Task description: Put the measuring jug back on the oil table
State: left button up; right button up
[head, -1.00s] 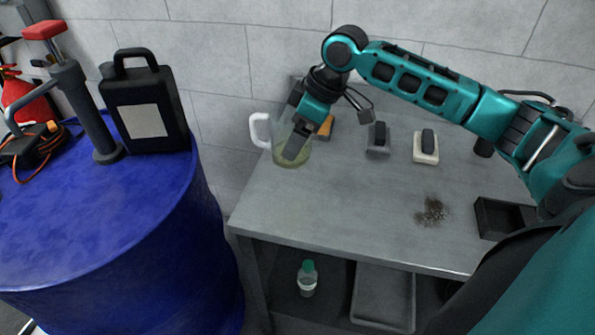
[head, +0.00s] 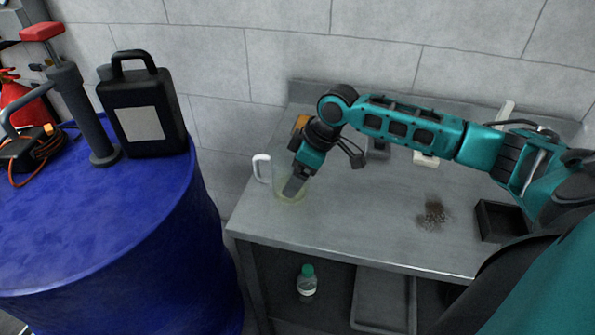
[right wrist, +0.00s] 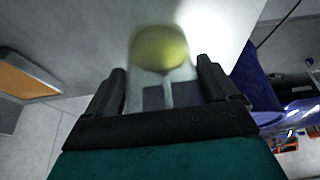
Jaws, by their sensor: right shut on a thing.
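The measuring jug (head: 291,195) is clear with a white handle on its left and some yellowish liquid low inside. It is upright over the left end of the grey metal table (head: 345,225); I cannot tell whether its base touches the top. My right gripper (head: 296,184) reaches down into the jug's outline and is shut on it. In the right wrist view the jug (right wrist: 160,48) shows between the two dark fingers, with the yellow liquid visible. My left gripper is not in view.
A blue drum (head: 110,235) stands left of the table, bearing a black canister (head: 142,115) and a hand pump (head: 85,115). Dark spilled grains (head: 433,214) and a black tray (head: 500,222) are on the table's right. A bottle (head: 307,281) stands on the lower shelf.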

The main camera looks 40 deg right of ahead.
jog(key=o, duration=0.8)
jog(key=shift+f, duration=0.1)
jog(key=shift+o, duration=1)
jog(key=p+v, duration=0.1)
jog(key=v, duration=1.1)
jog(key=shift+w, duration=0.1)
